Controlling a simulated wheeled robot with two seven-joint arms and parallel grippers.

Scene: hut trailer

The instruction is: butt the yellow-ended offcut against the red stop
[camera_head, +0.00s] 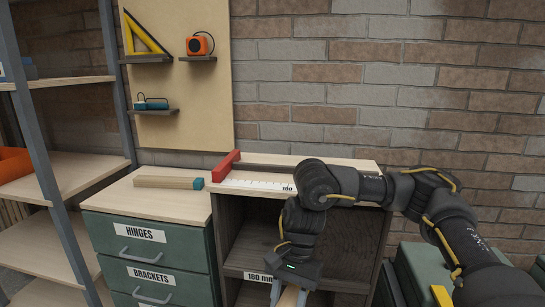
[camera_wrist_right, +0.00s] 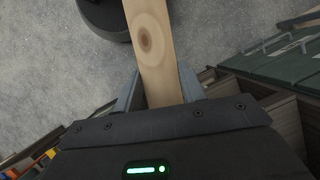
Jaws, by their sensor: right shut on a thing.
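My right gripper (camera_head: 289,294) is low in front of the bench cabinet, near the bottom edge of the head view. It is shut on a wooden offcut (camera_wrist_right: 148,42), a pale strip with a dark knot, which runs out between the fingers in the right wrist view. No coloured end of this strip shows, so I cannot tell if it is the yellow-ended one. The red stop (camera_head: 227,165) stands at the left end of the white measuring scale (camera_head: 260,184) on the cabinet top, apart from the held wood. My left gripper is out of view.
A teal-ended offcut (camera_head: 168,182) lies on the green drawer unit (camera_head: 145,238) left of the stop. A pale fence strip runs behind the scale. Open shelves (camera_head: 262,257) lie below the scale. A brick wall closes the back; green cases (camera_head: 415,270) stand at right.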

